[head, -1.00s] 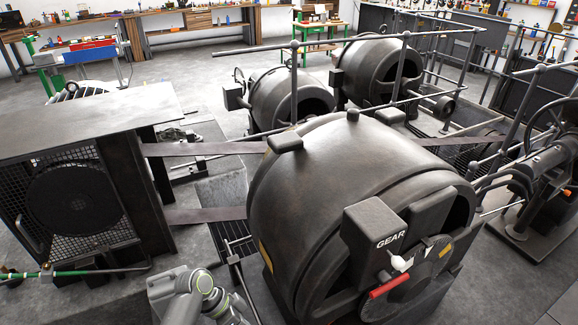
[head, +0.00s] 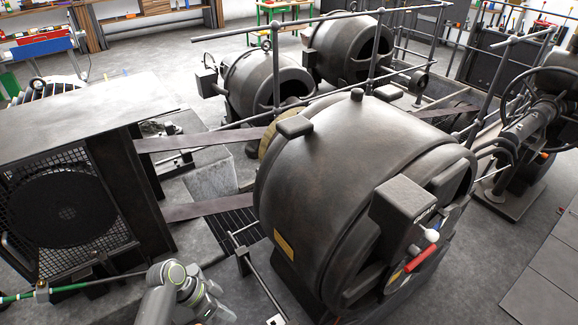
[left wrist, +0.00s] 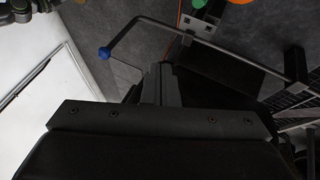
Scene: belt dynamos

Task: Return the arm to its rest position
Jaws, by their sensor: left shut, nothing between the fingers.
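My left arm (head: 180,288) comes in at the bottom edge of the head view, its grey joints with green rings folded beside the large dynamo (head: 360,180). Its fingertips cannot be made out there. In the left wrist view my left gripper (left wrist: 163,75) is shut and empty, its dark fingers pressed together above a wide screwed plate. A bent grey rod with a blue ball end (left wrist: 104,53) shows just past the fingers; I cannot tell how far apart they are. My right gripper is not in view.
The dark dynamo carries a red handle (head: 422,258) and a white knob (head: 432,235) on its right end. Flat belts (head: 205,141) run left to a caged fan housing (head: 66,208). Railings and smaller dynamos stand behind. Grey floor (head: 510,245) is open at the right.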

